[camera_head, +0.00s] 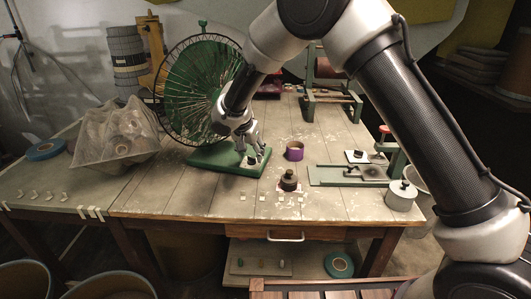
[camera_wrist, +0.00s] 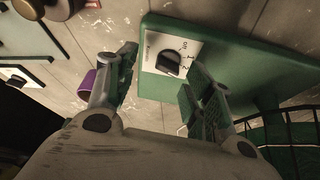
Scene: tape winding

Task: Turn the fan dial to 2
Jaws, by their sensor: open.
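The green fan (camera_head: 197,78) with a round wire cage stands on its green base (camera_head: 205,158) at the left middle of the table. In the wrist view, the black dial (camera_wrist: 169,63) sits on a white label plate (camera_wrist: 184,49) on the green base (camera_wrist: 235,65). The label shows markings including 1 and 2 to the right of the dial. I cannot tell for certain which mark the dial points at. My gripper (camera_wrist: 160,68) is open, its fingers on either side of the dial in the picture and apart from it. In the head view, my gripper (camera_head: 252,153) is over the base's right end.
A purple tape roll (camera_head: 294,151) stands right of the fan base, and a dark round object (camera_head: 289,180) is nearer the front.

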